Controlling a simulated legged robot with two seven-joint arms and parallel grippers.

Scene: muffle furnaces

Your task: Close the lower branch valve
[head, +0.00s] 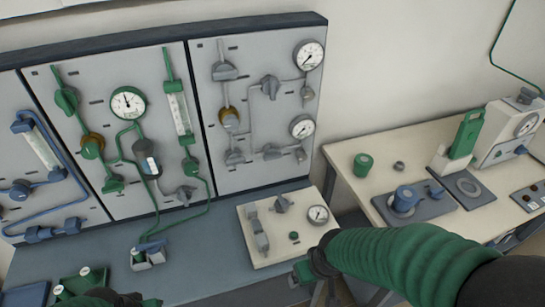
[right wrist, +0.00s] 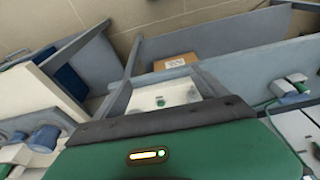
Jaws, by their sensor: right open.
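The right wall panel (head: 262,175) carries grey pipework with two branches, each ending near a round gauge. The lower branch valve appears to be the grey knob (head: 271,152) on the lower line, left of the lower gauge (head: 302,126). A similar grey knob (head: 270,87) sits on the upper branch. My right gripper (head: 303,273) is open, low in front of the bench, below and apart from the panel. My left gripper (head: 128,301) shows only partly at the bottom edge; its jaws are unclear.
A cream board (head: 262,258) with fittings and a small gauge (head: 318,214) lies on the blue-grey bench below the panel. A cream table (head: 350,151) at right holds a green jar (head: 363,163) and instruments. The wrist view shows a cardboard box (right wrist: 176,62) on a shelf.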

